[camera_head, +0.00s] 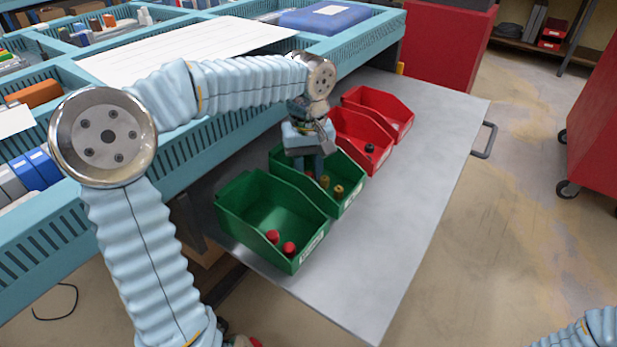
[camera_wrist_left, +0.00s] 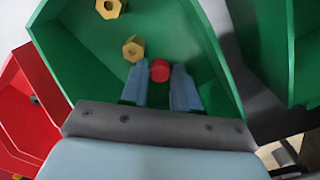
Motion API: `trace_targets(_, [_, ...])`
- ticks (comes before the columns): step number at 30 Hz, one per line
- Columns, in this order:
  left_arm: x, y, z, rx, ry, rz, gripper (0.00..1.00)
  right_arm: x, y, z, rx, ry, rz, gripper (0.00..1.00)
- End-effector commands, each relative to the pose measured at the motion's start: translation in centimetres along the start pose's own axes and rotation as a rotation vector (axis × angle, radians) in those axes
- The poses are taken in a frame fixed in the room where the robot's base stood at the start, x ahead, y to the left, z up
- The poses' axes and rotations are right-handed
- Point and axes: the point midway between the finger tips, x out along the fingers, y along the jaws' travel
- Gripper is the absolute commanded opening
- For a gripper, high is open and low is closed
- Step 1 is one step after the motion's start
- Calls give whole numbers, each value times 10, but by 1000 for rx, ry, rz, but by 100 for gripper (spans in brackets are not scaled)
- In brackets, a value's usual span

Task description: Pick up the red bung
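In the left wrist view a red bung (camera_wrist_left: 160,70) lies in a green bin (camera_wrist_left: 85,50), together with two yellow hex nut-like pieces. My left gripper (camera_wrist_left: 160,74) is open, pointing down into that bin. Its two blue fingertips stand on either side of the red bung, with a small gap showing at each side. In the head view my left gripper (camera_head: 311,168) reaches into the rear green bin (camera_head: 346,204) and mostly hides the bung. My right gripper is out of view; only a piece of my right arm shows at the lower right.
The front green bin (camera_head: 258,197) holds two red pieces (camera_head: 281,243). Two red bins (camera_head: 387,104) stand behind, one with a dark piece (camera_head: 370,148). All sit on a grey shelf (camera_head: 415,190), clear along its right side. A blue slotted rack (camera_head: 185,150) borders it at left.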

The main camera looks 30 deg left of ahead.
Motion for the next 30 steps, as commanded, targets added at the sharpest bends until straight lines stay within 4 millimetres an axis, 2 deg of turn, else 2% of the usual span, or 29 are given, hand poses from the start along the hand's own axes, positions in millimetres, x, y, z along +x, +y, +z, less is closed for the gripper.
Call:
trace_targets(5, [0,0,0,0,1,0,30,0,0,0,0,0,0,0])
trace_targets(12, [0,0,0,1,1,0,0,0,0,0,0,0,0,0])
trace_targets(23, [-5,1,0,1,2,1,0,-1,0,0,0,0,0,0])
trace_targets(29, [-34,1,0,2,4,2,0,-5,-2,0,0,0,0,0])
trace_targets(30, [-40,8,2,7,3,5,0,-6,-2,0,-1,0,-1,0])
